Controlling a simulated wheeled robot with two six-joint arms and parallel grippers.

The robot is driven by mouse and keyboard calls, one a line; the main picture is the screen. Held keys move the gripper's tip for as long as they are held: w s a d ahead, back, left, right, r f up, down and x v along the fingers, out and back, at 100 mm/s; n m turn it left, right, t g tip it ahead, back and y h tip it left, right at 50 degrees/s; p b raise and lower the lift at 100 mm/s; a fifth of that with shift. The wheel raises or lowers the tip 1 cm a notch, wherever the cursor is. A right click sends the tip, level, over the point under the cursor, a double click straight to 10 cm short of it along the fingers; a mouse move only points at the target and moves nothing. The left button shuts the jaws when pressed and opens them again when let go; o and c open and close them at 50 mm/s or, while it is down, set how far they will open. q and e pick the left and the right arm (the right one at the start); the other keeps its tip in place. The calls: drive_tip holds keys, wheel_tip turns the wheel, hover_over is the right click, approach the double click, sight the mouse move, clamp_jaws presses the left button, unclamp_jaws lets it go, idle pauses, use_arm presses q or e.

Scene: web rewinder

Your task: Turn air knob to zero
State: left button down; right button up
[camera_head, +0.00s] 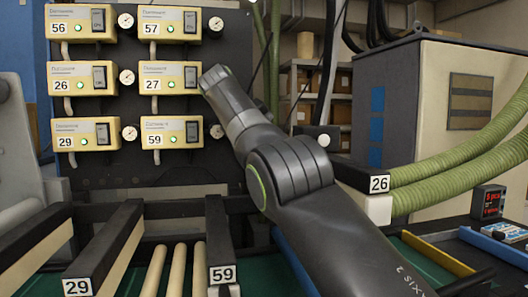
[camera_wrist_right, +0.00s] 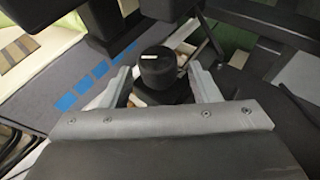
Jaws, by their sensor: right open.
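A black round knob (camera_wrist_right: 157,66) with a short white mark on it shows in the right wrist view. I take it to be the air knob. My right gripper (camera_wrist_right: 160,80) is open, with one grey finger on each side of the knob. I cannot tell whether either finger touches it. In the head view my right arm rises from the bottom right toward the panel, and its gripper cannot be made out there. My left gripper is not in view.
A dark panel in the head view carries several cream control boxes (camera_head: 169,77) and small round gauges (camera_head: 126,77). Green hoses (camera_head: 455,160) run at right beside a grey cabinet (camera_head: 402,90). Wooden-coloured rollers (camera_head: 177,270) and dark bars lie low in front.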

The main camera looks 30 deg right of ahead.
drive_tip(key=shift+c, duration=0.9)
drive_tip(key=c, duration=0.8)
drive_tip(key=shift+a+f+h+b, duration=0.1)
drive_tip(key=shift+f+h+b, duration=0.1)
drive_tip(key=shift+h+b, duration=0.15)
drive_tip(key=shift+n+h+b, duration=0.3)
drive_tip(key=shift+h+b, duration=0.1)
drive_tip(key=shift+h, duration=0.65)
drive_tip(key=shift+r, duration=0.1)
drive_tip(key=o, duration=1)
drive_tip(key=shift+a, duration=0.1)
